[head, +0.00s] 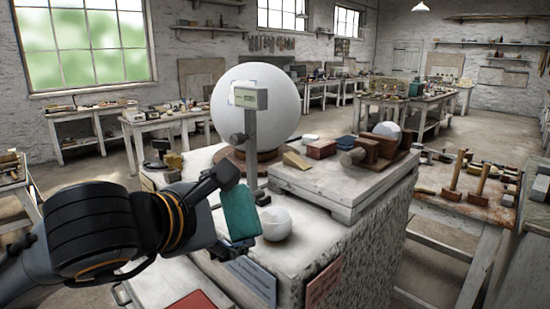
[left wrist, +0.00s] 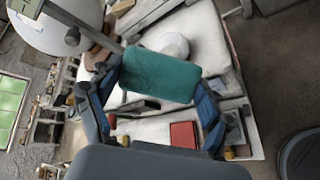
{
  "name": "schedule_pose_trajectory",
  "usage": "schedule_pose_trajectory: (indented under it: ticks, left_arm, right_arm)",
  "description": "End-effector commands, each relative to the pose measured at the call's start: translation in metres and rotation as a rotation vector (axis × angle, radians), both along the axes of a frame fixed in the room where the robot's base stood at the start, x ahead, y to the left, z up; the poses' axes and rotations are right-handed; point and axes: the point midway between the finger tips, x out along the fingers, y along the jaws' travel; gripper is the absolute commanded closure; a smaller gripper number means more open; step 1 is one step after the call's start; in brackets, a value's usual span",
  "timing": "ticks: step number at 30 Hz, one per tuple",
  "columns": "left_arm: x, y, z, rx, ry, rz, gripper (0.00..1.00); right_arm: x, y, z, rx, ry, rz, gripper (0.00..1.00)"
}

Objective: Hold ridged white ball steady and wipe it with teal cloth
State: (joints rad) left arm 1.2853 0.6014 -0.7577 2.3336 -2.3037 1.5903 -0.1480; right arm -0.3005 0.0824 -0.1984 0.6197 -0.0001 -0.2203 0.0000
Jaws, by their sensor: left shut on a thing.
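The teal cloth (head: 240,212) looks like a flat, thick pad. My left gripper (head: 234,205) is shut on it and holds it upright, just left of the small white ball. The ridged white ball (head: 277,223) rests on the pale top of the stone block, with faint lines on its surface. In the left wrist view the cloth (left wrist: 160,77) spans between both fingers, and the ball (left wrist: 174,45) shows just beyond its upper edge. I cannot tell whether cloth and ball touch. My right gripper is in neither view.
A large white sphere (head: 257,103) stands behind, with a gauge on a post (head: 251,135) before it. A raised slab (head: 335,180) right of the ball carries blocks and a wooden cradle. A red item (left wrist: 184,134) lies near the block's edge.

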Motion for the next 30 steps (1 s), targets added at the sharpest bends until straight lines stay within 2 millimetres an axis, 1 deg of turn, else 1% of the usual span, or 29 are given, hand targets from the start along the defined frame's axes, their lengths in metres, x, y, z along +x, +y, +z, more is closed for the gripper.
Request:
schedule_pose_trajectory:
  ticks: [1,10,11,12,15,18,21,30]
  left_arm:
    - [-0.001,-0.005,-0.012,-0.025,-0.004,-0.003,0.52]
    - [-0.006,-0.030,-0.031,-0.172,-0.008,-0.002,0.52]
    - [-0.004,-0.031,-0.033,-0.179,-0.008,0.000,0.52]
    - [0.004,-0.032,-0.036,-0.177,-0.007,0.002,0.52]
    - [0.017,-0.035,-0.043,-0.175,-0.006,0.002,0.52]
    - [0.027,-0.038,-0.047,-0.174,-0.007,0.001,0.52]
    - [0.033,-0.039,-0.048,-0.173,-0.008,0.001,0.52]
    - [0.036,-0.040,-0.048,-0.171,-0.008,0.000,0.52]
  right_arm:
    - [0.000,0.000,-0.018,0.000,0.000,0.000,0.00]
    - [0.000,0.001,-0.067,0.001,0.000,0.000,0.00]
    - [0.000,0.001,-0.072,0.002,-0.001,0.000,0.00]
    - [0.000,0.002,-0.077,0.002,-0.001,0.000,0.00]
    - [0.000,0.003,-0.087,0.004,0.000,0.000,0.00]
    - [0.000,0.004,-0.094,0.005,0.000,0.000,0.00]
    - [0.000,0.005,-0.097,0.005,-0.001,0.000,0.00]
    - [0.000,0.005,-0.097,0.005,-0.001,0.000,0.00]
